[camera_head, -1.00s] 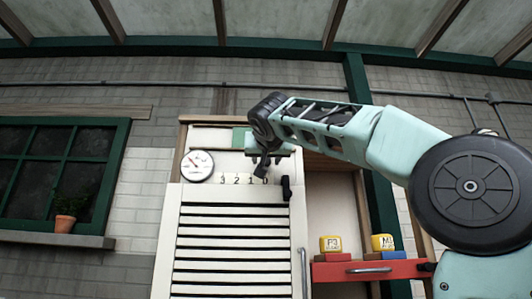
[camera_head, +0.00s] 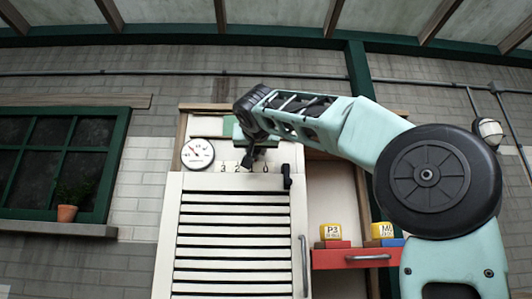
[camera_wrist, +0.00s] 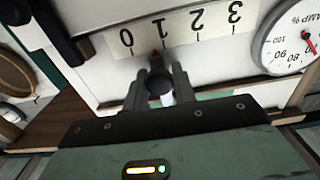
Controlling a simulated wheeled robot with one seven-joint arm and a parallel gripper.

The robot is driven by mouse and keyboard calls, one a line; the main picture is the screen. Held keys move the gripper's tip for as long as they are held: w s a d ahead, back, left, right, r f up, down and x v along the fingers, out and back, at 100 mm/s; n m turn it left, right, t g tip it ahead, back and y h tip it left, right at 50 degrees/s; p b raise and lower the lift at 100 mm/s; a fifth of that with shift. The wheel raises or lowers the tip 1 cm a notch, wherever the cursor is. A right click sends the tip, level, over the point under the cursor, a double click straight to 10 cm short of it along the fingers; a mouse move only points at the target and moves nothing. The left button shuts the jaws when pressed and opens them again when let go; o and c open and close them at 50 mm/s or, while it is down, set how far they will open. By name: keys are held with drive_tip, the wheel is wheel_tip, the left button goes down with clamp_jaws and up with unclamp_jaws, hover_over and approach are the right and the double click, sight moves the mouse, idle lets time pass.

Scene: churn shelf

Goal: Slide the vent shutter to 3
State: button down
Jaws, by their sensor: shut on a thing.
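The scale strip (camera_head: 225,168) on the white cabinet reads 3, 2, then 0 from left to right in the head view; my gripper hides the 1. In the wrist view the strip (camera_wrist: 180,36) reads 0, 1, 2, 3 from left to right. A dark round knob (camera_wrist: 160,87), taken as the shutter's, sits between my fingers, and a small red pointer (camera_wrist: 156,55) lies just beyond it, close to the 1. My gripper (camera_wrist: 160,80) is shut on the knob; it also shows in the head view (camera_head: 251,160) in front of the strip.
A round gauge (camera_head: 197,154) hangs left of the strip; it also shows in the wrist view (camera_wrist: 290,38). A black handle (camera_head: 287,176) is right of the strip. The slatted door (camera_head: 235,235) lies below. Labelled blocks (camera_head: 331,231) stand on a red drawer (camera_head: 352,259) at right.

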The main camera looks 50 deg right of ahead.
sight(237, 154)
drive_tip(key=w+a, duration=0.1)
drive_tip(key=w, duration=0.1)
drive_tip(key=w+a, duration=0.2)
drive_tip(key=shift+a+r+b, duration=0.1)
drive_tip(key=shift+a+b, duration=0.15)
drive_tip(key=shift+b, duration=0.05)
drive_tip(key=c, duration=1.2)
unclamp_jaws()
drive_tip(key=shift+s+a, duration=0.15)
drive_tip(key=shift+a, duration=0.15)
drive_tip(key=b+v, duration=0.5)
drive_tip(key=v, duration=1.1)
drive_tip(key=shift+s+a, duration=0.25)
drive_tip(key=shift+s, duration=0.1)
drive_tip(key=shift+o, duration=0.3)
